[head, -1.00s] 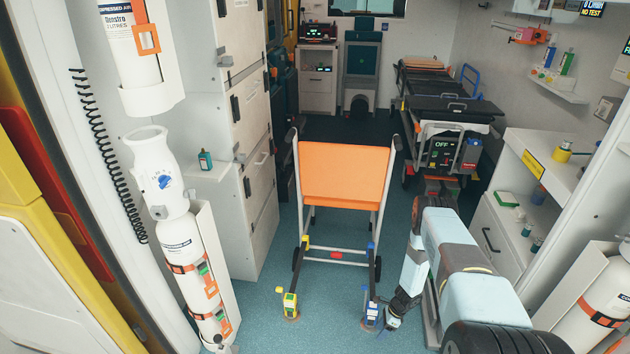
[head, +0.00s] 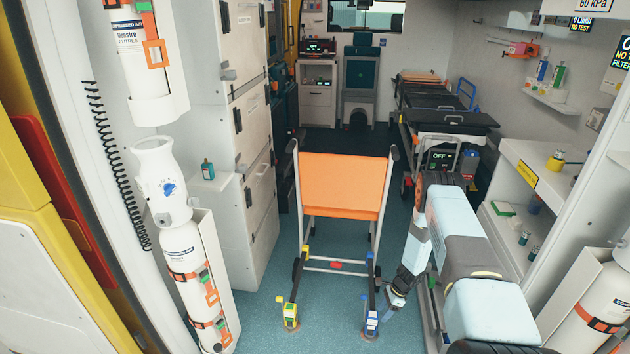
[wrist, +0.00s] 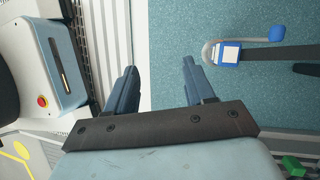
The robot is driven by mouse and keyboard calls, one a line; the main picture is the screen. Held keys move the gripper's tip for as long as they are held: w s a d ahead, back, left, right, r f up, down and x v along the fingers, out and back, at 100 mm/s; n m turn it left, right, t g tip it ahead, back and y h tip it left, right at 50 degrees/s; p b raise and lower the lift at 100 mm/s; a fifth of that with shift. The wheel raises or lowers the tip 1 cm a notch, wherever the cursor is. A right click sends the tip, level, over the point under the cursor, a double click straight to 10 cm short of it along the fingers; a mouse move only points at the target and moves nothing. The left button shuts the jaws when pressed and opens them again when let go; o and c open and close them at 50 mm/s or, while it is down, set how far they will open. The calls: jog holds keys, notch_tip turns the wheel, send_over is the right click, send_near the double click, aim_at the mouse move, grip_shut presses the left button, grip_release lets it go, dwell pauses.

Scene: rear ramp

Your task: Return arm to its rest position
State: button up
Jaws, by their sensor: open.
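My gripper (wrist: 158,80) shows in the wrist view with its two dark fingers spread apart and nothing between them. It points down over the blue-green floor and the ramp edge. In the head view my gripper (head: 392,305) hangs low at the end of my arm, just right of the chair's blue-marked foot. The orange-backed chair (head: 342,185) stands in the aisle, with a yellow clamp (head: 291,312) at its left foot and a blue-and-white clamp (head: 371,318) at its right foot. The blue-and-white clamp (wrist: 226,52) also shows in the wrist view, apart from the fingers.
A stretcher (head: 440,120) stands behind on the right. A white counter (head: 535,180) with small bottles lines the right wall. Gas cylinders (head: 195,280) stand at the left and another (head: 595,310) at the right. Floor between the chair and left cabinets is clear.

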jog(key=w+a+r+n+t, duration=0.1)
jog(key=w+r+n, duration=0.15)
jog(key=r, duration=1.15)
jog(key=w+r+n, duration=0.2)
jog(key=w+r, duration=0.1)
jog(key=r, duration=1)
jog(key=w+a+r+n+t, duration=0.1)
jog(key=w+r+n, duration=0.15)
jog(key=r, duration=1.15)
jog(key=s+a+r+n+h, duration=0.15)
jog(key=s+r, duration=0.25)
jog(key=r, duration=1)
jog(key=s+a+r+n+t+h, duration=0.1)
jog(key=s+r+n, duration=0.2)
jog(key=s+r, duration=0.6)
jog(key=s+a+r+n+t, duration=0.1)
jog(key=s+r+n+t, duration=0.1)
jog(key=s+r, duration=0.7)
jog(key=s+r+n+t+h, duration=0.1)
jog(key=s+r+n, duration=0.1)
jog(key=s, duration=0.7)
jog(key=s+d+r+n+t+h, duration=0.1)
jog(key=s+r, duration=0.4)
jog(key=s, duration=0.5)
jog(key=shift+s+d+r+n, duration=0.15)
jog(key=shift+s+r+n, duration=0.15)
jog(key=shift+n, duration=0.55)
jog(key=shift+r, duration=0.35)
